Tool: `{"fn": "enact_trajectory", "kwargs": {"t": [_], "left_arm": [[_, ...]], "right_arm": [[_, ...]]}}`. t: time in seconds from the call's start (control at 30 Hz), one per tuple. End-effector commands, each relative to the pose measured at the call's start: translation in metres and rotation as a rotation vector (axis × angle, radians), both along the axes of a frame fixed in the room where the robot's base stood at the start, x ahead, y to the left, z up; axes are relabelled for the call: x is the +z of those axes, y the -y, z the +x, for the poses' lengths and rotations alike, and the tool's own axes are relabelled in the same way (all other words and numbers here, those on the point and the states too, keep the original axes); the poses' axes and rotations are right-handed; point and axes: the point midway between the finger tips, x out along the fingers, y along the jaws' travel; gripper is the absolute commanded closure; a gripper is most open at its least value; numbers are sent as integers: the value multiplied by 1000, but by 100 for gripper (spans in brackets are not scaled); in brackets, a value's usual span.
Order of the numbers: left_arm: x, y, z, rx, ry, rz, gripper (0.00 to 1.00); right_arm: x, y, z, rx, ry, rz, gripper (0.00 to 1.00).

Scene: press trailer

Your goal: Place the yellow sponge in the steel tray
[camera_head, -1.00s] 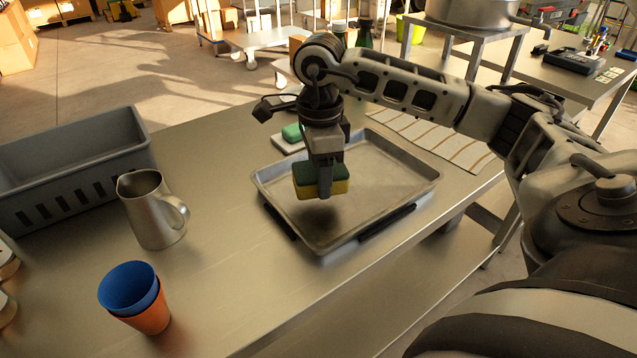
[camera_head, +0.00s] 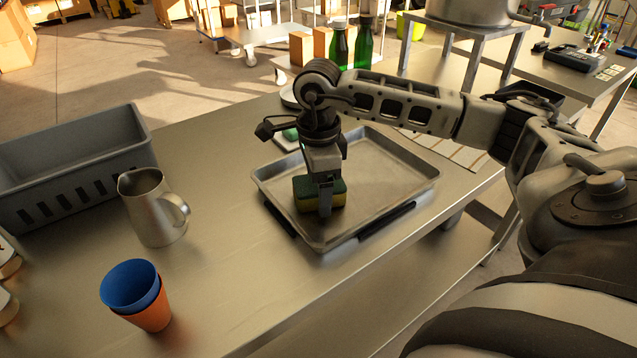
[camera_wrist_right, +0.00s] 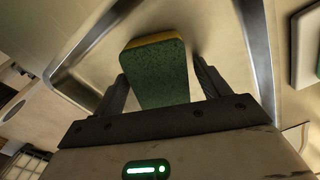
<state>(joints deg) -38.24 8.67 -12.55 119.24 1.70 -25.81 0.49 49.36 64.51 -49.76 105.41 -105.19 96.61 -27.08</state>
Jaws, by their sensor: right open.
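The yellow sponge (camera_head: 307,194) with a dark green scouring top rests in the steel tray (camera_head: 385,208), toward its left part. In the right wrist view the sponge (camera_wrist_right: 160,72) shows its green face between the two fingers, with a gap on each side. My right gripper (camera_head: 324,212) is open and low in the tray around the sponge; it also shows in the right wrist view (camera_wrist_right: 160,90). The wrist partly hides the tray's back left. My left gripper is not in view.
A steel pitcher (camera_head: 150,208), nested blue and orange cups (camera_head: 140,296) and a grey crate (camera_head: 70,175) stand left of the tray. A green block (camera_head: 290,134) lies behind it. A striped cloth (camera_head: 455,150) lies at the right. The table's front middle is clear.

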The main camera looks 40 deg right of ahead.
Motion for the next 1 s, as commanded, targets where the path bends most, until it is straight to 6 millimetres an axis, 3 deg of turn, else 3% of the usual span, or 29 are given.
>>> {"fn": "enact_trajectory", "kwargs": {"t": [0.17, 0.5, 0.7, 1.0], "left_arm": [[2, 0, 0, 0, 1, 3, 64], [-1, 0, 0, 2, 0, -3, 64], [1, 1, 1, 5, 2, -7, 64], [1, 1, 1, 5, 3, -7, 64]], "right_arm": [[10, 0, 1, 0, 4, 0, 25], [80, -1, 1, 1, 7, 1, 25], [112, 0, 1, 0, 4, 0, 25], [124, 0, 0, 0, 0, 0, 25]]}}
